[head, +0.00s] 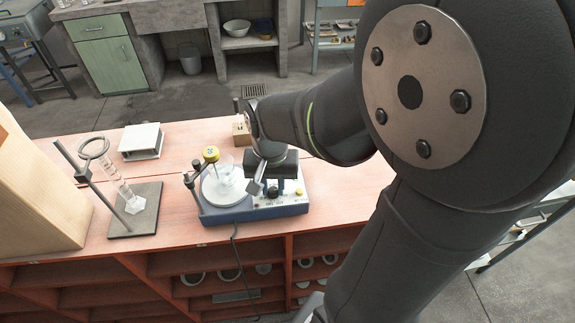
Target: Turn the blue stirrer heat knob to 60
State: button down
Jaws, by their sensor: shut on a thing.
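The blue stirrer (256,212) stands on the bench in the middle of the view, with a round white plate on its left and a control panel on its right. A clear beaker (226,168) stands on the plate. My gripper (266,187) reaches down over the control panel, its fingers low at the panel. It is shut on what appears to be the heat knob. The fingers hide most of the knob, and its pointer and scale cannot be read from here.
A yellow-topped item (211,154) rises by the beaker. Left are a ring stand (148,222) with a glass cylinder (121,187) and a white box (141,142). A small wooden block (241,130) stands behind my gripper. A cable hangs over the front edge.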

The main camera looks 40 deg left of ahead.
aim_at(273, 190)
jog(key=shift+m, duration=0.6)
jog(key=c, duration=1.2)
grip_release()
jog(key=shift+c, duration=0.2)
notch_tip(273, 190, up, 18)
jog(key=shift+f, duration=0.25)
jog(key=shift+f, duration=0.1)
notch_tip(273, 190, down, 17)
jog(key=shift+f, duration=0.15)
